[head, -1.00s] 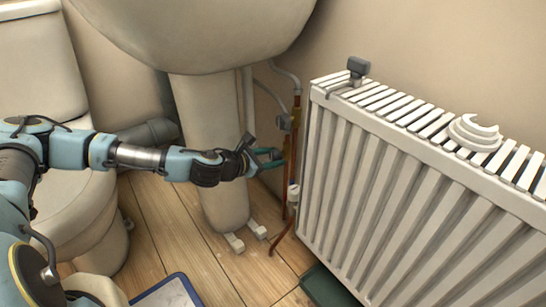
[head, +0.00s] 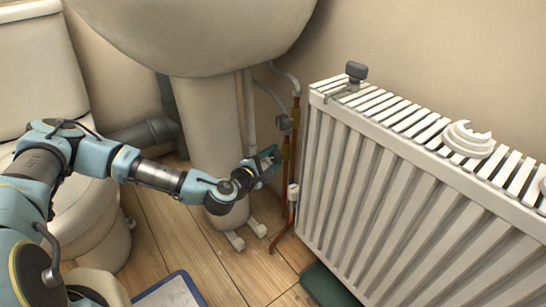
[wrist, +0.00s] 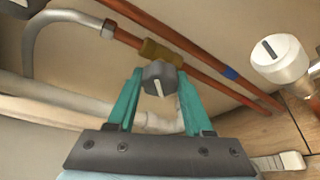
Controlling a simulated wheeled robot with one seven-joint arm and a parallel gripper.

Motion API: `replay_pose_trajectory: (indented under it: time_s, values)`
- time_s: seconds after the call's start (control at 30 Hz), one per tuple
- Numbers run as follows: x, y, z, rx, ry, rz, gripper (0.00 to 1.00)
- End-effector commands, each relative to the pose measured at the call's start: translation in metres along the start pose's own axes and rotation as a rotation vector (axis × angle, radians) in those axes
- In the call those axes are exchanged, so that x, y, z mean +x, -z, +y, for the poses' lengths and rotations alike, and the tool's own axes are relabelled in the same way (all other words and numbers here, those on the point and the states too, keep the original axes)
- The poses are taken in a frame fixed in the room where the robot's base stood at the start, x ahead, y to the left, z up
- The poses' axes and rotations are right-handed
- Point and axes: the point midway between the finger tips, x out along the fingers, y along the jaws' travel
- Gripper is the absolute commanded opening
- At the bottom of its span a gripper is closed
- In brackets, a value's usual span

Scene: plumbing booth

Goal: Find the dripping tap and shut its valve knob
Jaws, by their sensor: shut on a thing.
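A dark grey valve knob (wrist: 158,76) with a white mark sits between my gripper's two teal fingers in the wrist view. It stands in front of a brass valve body (wrist: 160,53) on a copper pipe. The white mark points toward my palm, roughly crosswise to the pipe. My gripper (wrist: 157,92) is shut on this knob. In the head view my gripper (head: 270,158) is beside the copper pipes, between the basin pedestal and the radiator, and hides the knob. No drip can be made out.
A white radiator (head: 400,190) stands close to the right of the pipes. The basin (head: 190,35) overhangs its pedestal (head: 208,120), left of my gripper. A white round fitting (wrist: 280,58) is near the pipes. A blue-edged tray (head: 170,291) lies on the wooden floor.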

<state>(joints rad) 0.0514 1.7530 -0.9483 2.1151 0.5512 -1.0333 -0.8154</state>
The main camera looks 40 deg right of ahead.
Motion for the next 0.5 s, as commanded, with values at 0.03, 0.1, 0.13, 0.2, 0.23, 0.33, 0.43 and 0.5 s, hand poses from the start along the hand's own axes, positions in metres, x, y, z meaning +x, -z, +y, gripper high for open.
replay_pose_trajectory:
  time_s: [0.03,0.1,0.13,0.2,0.23,0.33,0.43,0.5]
  values:
    - [-0.0001,0.0,-0.0017,0.043,-0.015,0.0,0.0]
    - [0.0,-0.0001,-0.002,0.104,-0.041,0.0,0.0]
    - [-0.0001,0.0,-0.0021,0.132,-0.052,-0.001,0.0]
    - [0.0,-0.0001,-0.0021,0.193,-0.077,-0.001,0.0]
    - [0.0,-0.0001,-0.0022,0.219,-0.089,-0.001,0.0]
    - [0.0002,0.0005,-0.0025,0.305,-0.124,0.0,0.0]
    - [0.0001,0.0004,-0.0032,0.386,-0.157,-0.001,0.0]
    - [0.0001,0.0006,-0.0031,0.438,-0.179,-0.001,0.0]
